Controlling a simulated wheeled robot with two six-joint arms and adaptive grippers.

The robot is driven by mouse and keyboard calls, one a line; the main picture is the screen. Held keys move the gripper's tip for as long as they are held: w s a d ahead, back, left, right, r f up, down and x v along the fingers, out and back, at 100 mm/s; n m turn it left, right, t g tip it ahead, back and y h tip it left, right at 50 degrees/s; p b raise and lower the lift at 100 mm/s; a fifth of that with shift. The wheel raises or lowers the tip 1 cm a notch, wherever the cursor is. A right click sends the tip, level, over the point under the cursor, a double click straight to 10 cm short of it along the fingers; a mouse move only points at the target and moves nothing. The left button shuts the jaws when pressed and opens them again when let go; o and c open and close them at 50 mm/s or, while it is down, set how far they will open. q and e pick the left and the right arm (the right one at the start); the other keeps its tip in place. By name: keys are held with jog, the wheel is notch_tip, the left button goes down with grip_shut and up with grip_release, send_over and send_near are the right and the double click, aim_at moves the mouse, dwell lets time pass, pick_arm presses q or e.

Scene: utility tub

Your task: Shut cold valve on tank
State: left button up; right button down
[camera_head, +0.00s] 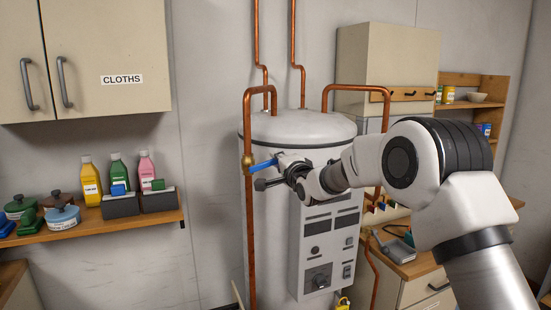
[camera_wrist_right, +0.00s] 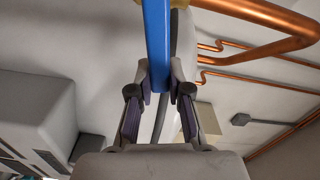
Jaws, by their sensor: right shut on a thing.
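The white tank (camera_head: 300,130) stands in the middle of the head view, with copper pipes joining its top. The cold valve has a brass body (camera_head: 247,163) on the left copper pipe and a blue lever (camera_head: 263,165) that sticks out to the right of the pipe. My right gripper (camera_head: 278,172) is at the lever's free end, in front of the tank. In the right wrist view, the blue lever (camera_wrist_right: 157,40) runs down between the two fingers of the gripper (camera_wrist_right: 159,85), which are shut on it. My left gripper is not in view.
A control panel (camera_head: 325,245) is on the tank's front, below my right arm. A shelf (camera_head: 100,222) with bottles and pots is at the left, under a wall cabinet (camera_head: 95,60). A counter (camera_head: 415,262) with drawers stands at the right.

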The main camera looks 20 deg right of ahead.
jog(key=shift+d+f+m+b, duration=0.1)
jog(key=shift+f+m+b, duration=0.2)
jog(key=shift+f+m, duration=0.8)
jog(key=shift+r+m, duration=0.15)
jog(key=shift+m, duration=0.15)
jog(key=c, duration=1.1)
grip_release()
jog(key=shift+w, duration=0.1)
jog(key=s, duration=1.2)
jog(key=shift+d, duration=0.2)
